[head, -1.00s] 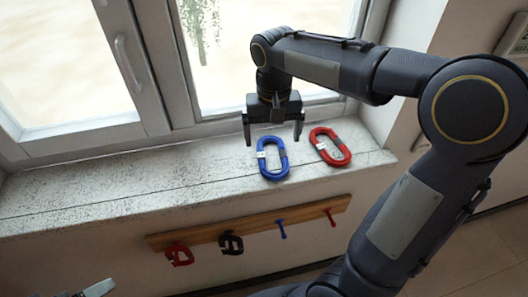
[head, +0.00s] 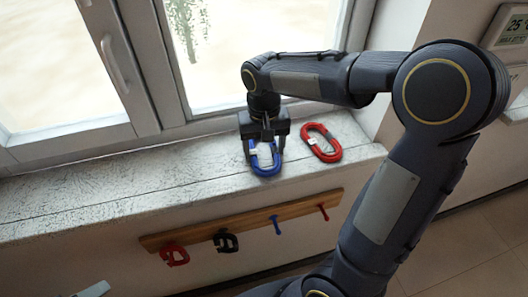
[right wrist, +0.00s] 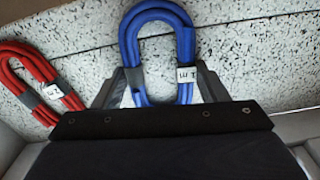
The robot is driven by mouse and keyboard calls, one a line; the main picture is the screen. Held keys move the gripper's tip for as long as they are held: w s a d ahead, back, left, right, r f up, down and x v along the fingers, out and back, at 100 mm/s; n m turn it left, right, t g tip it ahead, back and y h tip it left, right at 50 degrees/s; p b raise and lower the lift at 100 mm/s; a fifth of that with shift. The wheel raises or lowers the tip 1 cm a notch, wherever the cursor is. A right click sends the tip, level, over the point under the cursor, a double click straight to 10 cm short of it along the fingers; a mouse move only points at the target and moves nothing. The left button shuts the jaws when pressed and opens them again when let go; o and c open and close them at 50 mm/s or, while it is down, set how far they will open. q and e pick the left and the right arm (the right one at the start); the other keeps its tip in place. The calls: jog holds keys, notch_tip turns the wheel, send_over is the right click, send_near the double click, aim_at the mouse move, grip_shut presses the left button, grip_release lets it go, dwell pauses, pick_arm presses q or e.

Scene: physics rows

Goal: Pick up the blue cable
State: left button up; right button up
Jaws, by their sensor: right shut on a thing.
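The blue cable (head: 265,168), a coiled oblong loop with a white tag, lies on the speckled window sill (head: 120,187). My right gripper (head: 265,150) is down over its far part, one finger on each side, and is shut on it. In the right wrist view the blue cable (right wrist: 158,40) shows between the fingers, its tag reading "1 m". The cable seems to still rest on the sill. A small grey part of my left gripper (head: 93,290) shows at the bottom left edge; its jaws cannot be made out.
A red coiled cable (head: 321,143) lies just right of the blue one; it also shows in the wrist view (right wrist: 38,82). Below the sill, a wooden rail (head: 250,220) has a red coil (head: 174,256) and a black coil (head: 226,241) hanging. The window stands behind. The left sill is clear.

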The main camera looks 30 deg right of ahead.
jog(key=shift+r, duration=0.15)
jog(key=shift+c, duration=0.5)
jog(key=shift+r, duration=0.2)
notch_tip(320, 180, up, 2)
jog(key=shift+r, duration=0.15)
jog(key=s+a+r+b, duration=0.1)
jog(key=s+a+r, duration=0.1)
jog(key=s+r, duration=0.8)
jog(key=s, duration=0.3)
jog(key=shift+s+a, duration=0.4)
